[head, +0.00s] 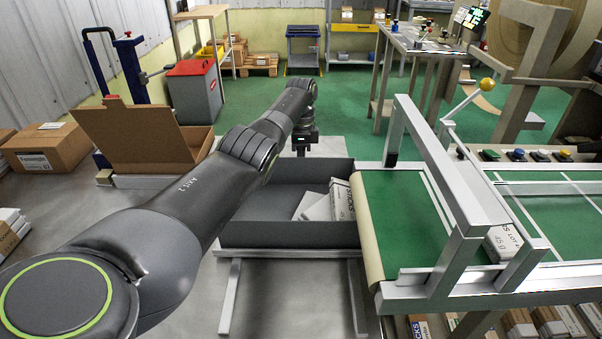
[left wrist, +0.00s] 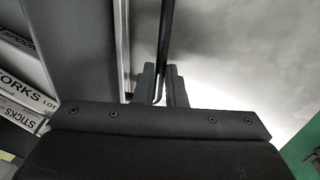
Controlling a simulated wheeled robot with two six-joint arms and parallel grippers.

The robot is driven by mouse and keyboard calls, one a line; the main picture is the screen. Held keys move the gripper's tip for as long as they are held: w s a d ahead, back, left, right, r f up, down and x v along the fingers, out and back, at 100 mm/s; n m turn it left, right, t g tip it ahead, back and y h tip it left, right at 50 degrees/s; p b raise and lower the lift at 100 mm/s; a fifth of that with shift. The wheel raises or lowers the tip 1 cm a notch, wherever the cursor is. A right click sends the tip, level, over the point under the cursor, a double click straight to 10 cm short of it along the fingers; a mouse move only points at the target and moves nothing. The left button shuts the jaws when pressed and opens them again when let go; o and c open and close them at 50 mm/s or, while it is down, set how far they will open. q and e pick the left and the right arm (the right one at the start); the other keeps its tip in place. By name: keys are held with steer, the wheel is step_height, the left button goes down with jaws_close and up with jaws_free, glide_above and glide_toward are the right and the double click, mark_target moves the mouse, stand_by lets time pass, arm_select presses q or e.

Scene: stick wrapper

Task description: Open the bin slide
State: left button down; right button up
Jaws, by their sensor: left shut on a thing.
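The dark grey bin (head: 290,236) stands at the left end of the green conveyor, with white stick boxes (head: 318,208) lying in its right part. My left arm reaches over the bin's left side to its far edge. My left gripper (head: 304,142) is at the far wall, its fingers hardly visible there. In the left wrist view the left gripper (left wrist: 166,88) is shut on a thin dark bar (left wrist: 167,35) running beside the bin wall (left wrist: 75,45). I take this bar to be the slide's handle. Boxes in the bin show at the left of that view (left wrist: 18,90). My right gripper is not in view.
The green conveyor (head: 400,215) with its metal frame (head: 436,165) adjoins the bin's right side. An open cardboard box (head: 150,155) stands to the left. A red-topped grey cabinet (head: 194,92) is behind.

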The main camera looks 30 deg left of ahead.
arm_select(q)
steer(key=shift+w, duration=0.1)
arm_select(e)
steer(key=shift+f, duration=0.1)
arm_select(q)
steer(key=c, duration=1.5)
jaws_free()
